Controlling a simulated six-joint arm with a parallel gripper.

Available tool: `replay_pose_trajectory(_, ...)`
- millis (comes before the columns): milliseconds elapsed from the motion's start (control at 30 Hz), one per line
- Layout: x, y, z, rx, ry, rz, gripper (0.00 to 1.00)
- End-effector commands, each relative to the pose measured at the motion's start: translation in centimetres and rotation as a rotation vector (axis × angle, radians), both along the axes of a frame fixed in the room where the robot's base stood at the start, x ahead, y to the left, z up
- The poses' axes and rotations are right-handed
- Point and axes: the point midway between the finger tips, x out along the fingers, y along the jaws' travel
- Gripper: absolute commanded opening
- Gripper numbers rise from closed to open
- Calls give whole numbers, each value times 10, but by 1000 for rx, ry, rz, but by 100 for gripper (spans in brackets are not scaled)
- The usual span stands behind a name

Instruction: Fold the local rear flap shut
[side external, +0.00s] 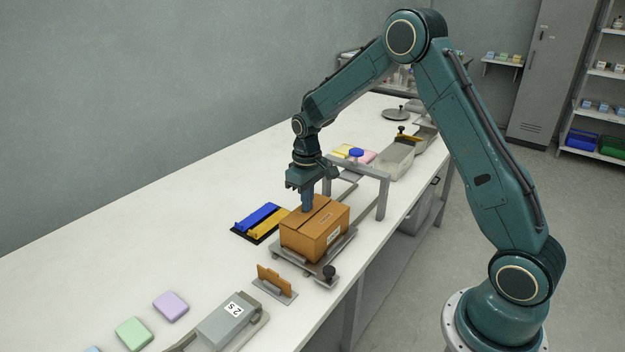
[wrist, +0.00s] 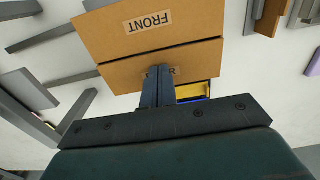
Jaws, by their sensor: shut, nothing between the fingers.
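The brown carton (side external: 318,234) sits on a grey fixture, its top looking nearly flat in the side view. In the wrist view, the panel marked FRONT (wrist: 150,28) meets a second panel, the rear flap (wrist: 202,58), along a dark seam. The rear flap's label is mostly hidden by my fingers; an R shows beside them. My gripper (side external: 307,207) is shut and empty, pointing down at the carton top. Its fingertips also show in the wrist view (wrist: 158,72), over the rear flap. I cannot tell whether they touch it or whether it lies fully flat.
A blue and yellow piece on a black base (side external: 262,222) lies left of the carton. A grey frame (side external: 382,195) stands just behind it.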

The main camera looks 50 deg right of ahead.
Motion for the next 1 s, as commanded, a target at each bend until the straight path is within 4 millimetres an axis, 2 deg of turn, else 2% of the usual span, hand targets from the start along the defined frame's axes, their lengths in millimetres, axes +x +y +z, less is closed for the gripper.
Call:
replay_pose_trajectory(433,1,0,3,0,-2,0,0)
replay_pose_trajectory(1000,1,0,42,-1,-2,0,0)
